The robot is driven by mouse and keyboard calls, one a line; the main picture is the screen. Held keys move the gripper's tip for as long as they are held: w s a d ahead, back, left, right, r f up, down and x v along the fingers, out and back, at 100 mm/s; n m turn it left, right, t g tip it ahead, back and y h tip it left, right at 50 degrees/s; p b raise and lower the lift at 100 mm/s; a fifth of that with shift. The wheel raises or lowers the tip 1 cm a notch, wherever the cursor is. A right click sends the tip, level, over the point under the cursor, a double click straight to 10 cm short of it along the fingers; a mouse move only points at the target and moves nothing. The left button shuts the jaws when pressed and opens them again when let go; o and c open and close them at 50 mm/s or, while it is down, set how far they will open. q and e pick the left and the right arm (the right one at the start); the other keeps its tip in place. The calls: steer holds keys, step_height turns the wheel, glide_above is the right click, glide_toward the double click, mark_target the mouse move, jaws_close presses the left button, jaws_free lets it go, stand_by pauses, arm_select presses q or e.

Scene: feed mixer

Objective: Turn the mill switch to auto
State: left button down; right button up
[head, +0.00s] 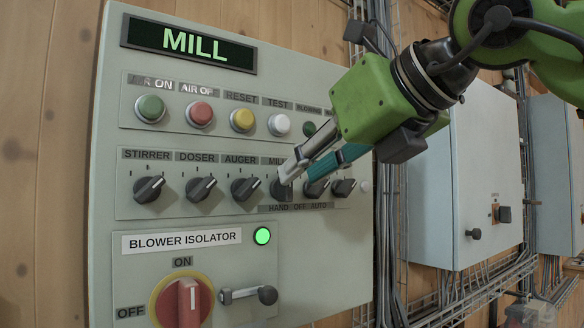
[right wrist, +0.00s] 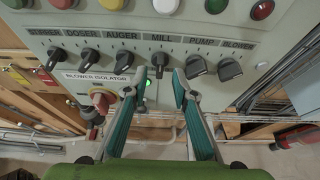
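The mill switch is a black rotary knob (head: 281,190) in the middle of a row of knobs on the grey panel, with HAND, OFF and AUTO marked below it. In the right wrist view the mill knob (right wrist: 160,62) sits under the MILL label, its grip bar about vertical. My right gripper (head: 301,167) is at the panel and partly covers the knob and its label. In the right wrist view its two fingers (right wrist: 160,76) are apart, one on each side of the mill knob. I cannot tell whether either finger touches it. My left gripper is not in view.
The auger knob (head: 244,188) and the pump knob (right wrist: 196,66) are close on either side. Colored push buttons (head: 242,119) line the row above. Below are the red blower isolator (head: 184,303) and a lever handle (head: 248,294). A grey cabinet (head: 470,170) stands right.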

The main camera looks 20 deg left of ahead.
mark_target(292, 184)
steer(key=shift+p+x, duration=0.6)
steer(key=shift+x, duration=1.55)
jaws_close()
steer(key=m+b, duration=0.1)
steer(key=m+g+y+b, duration=0.1)
steer(key=b, duration=0.1)
steer(key=shift+w+d+f, duration=0.15)
steer(key=shift+w+f, duration=0.05)
steer(key=m+y+b, duration=0.1)
steer(key=m, duration=0.1)
steer(key=m+g+y+b, duration=0.1)
steer(key=m+b, duration=0.1)
steer(key=shift+w+d+g, duration=0.15)
steer(key=shift+g, duration=0.15)
steer(key=shift+r+b, duration=0.1)
steer(key=shift+b, duration=0.2)
